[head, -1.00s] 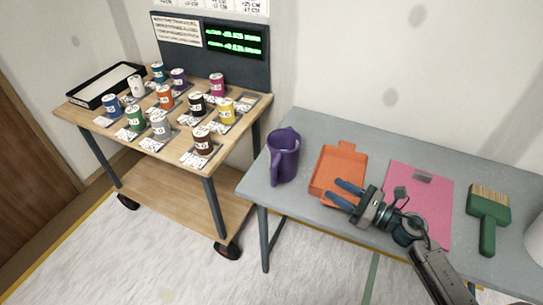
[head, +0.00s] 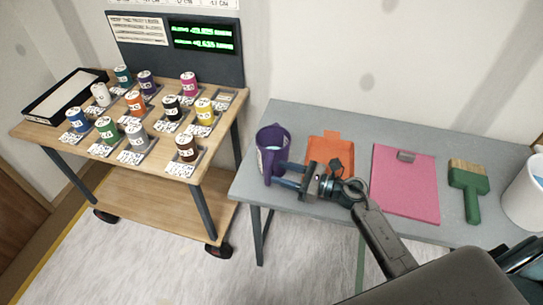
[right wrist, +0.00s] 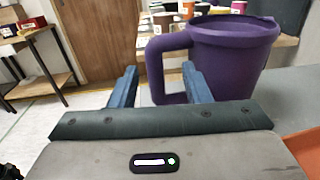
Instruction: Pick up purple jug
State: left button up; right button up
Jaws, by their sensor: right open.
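The purple jug (head: 270,146) stands upright on the grey table near its left end, with its handle toward the front. My right gripper (head: 279,174) is open, its fingers pointing left at the jug's handle side. In the right wrist view, the jug (right wrist: 230,60) fills the upper right, and its handle lies between the two fingers of my gripper (right wrist: 160,85), nearer the right finger, which covers part of it. Whether a finger touches the jug cannot be told. My left gripper is not in view.
A wooden cart (head: 125,140) with several paint cans stands at left, beyond a gap.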

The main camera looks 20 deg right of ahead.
aim_at(267, 172)
jog(key=p+x, duration=0.2)
jog(key=x, duration=0.2)
jog(key=shift+a+f+p, duration=0.25)
jog(key=shift+a+p, duration=0.15)
jog(key=shift+a, duration=0.3)
jog(key=shift+f, duration=0.1)
jog(key=shift+c, duration=1.1)
grip_shut()
